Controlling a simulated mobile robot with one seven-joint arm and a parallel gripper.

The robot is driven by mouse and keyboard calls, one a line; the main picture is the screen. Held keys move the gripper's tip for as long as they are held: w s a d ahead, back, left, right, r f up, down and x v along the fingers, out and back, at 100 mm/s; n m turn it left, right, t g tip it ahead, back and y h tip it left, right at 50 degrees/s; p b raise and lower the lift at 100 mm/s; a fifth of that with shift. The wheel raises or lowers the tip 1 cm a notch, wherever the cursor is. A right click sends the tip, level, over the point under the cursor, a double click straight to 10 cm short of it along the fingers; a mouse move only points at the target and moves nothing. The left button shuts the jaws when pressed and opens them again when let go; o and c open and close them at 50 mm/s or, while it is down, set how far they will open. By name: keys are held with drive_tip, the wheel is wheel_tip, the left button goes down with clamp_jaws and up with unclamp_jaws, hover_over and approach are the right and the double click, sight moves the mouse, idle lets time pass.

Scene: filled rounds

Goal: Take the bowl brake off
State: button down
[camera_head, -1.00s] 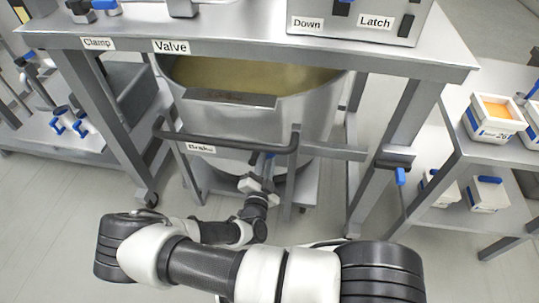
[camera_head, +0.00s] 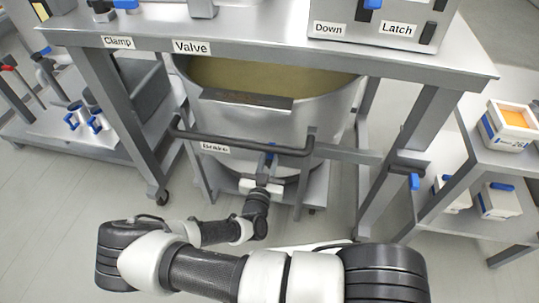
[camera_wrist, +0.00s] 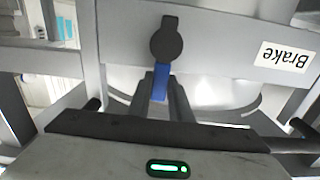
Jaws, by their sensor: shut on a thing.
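The bowl brake is a lever with a black round pivot (camera_wrist: 166,40) and a blue handle (camera_wrist: 160,82) hanging down from it. In the head view my gripper (camera_head: 268,176) is low at the front of the trolley, below the handlebar. The label (camera_head: 215,148) is left of it there. The fingers partly hide the handle.
The big steel bowl (camera_head: 330,115) stands on the trolley under the steel table (camera_head: 270,50). A dark handlebar (camera_head: 245,145) crosses in front of it. A shelf with white boxes (camera_head: 497,200) is at right, a low bench (camera_head: 50,125) at left. The floor in front is clear.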

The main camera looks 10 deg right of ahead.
drive_tip(key=shift+a+n, duration=0.15)
drive_tip(key=shift+n, duration=0.15)
drive_tip(key=c, duration=1.6)
unclamp_jaws()
drive_tip(key=p+v, duration=0.1)
drive_tip(key=v, duration=1.6)
drive_tip(key=shift+s, duration=0.15)
